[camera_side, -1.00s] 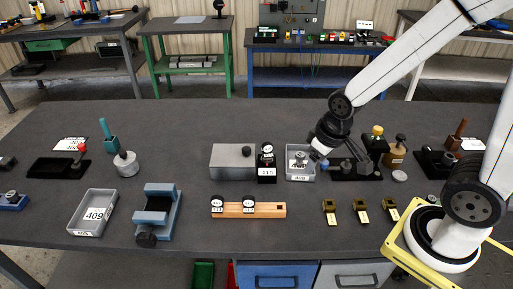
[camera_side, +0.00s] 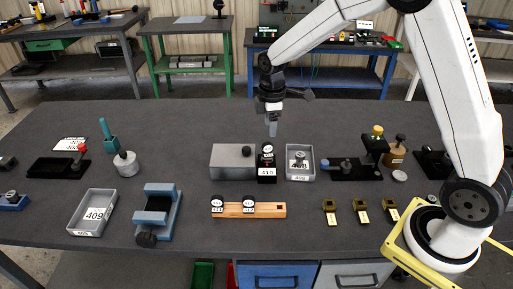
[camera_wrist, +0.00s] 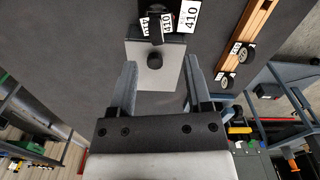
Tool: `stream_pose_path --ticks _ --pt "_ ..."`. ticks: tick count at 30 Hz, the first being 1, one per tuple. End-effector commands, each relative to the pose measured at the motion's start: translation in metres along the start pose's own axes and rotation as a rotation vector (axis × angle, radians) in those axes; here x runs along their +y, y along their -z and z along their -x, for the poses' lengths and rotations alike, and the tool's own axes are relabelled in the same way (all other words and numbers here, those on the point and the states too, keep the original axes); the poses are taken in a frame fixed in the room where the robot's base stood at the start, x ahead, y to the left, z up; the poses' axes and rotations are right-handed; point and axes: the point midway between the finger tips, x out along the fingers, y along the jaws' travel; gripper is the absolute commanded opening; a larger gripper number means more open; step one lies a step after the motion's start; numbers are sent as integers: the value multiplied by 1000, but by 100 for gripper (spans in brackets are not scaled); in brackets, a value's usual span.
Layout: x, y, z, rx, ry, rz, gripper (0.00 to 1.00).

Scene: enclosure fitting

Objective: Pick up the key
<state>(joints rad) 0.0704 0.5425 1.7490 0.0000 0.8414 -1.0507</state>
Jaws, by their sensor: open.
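No item is plainly recognisable as a key; likely candidates are the round-headed pieces. One such piece (camera_side: 267,150) stands in a black block (camera_side: 267,171) labelled 410; the block also shows in the wrist view (camera_wrist: 173,17). Two more round heads (camera_side: 217,203) (camera_side: 249,203) sit on a wooden rail (camera_side: 270,210). My gripper (camera_side: 272,132) is open and empty, in the air above and behind the black block. In the wrist view its fingers (camera_wrist: 160,70) are apart, with a grey box (camera_wrist: 150,78) and its dark knob (camera_wrist: 155,60) below and between them.
The grey box (camera_side: 229,161) stands left of the black block. A grey tray (camera_side: 300,178) with a small item stands right of it. A black fixture (camera_side: 355,171) is farther right. An empty tray (camera_side: 72,224) labelled 409 and a blue vise (camera_side: 152,218) are at front left.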

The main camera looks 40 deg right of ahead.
Motion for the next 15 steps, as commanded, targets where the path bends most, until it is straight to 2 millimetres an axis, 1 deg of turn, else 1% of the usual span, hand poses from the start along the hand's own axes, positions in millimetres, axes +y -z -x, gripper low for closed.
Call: stream_pose_path --ticks 3,9,15 --pt "5 2 -1 -4 8 35 63" --pt "6 2 -3 -5 9 43 63" --pt "6 2 -17 -6 10 42 63"
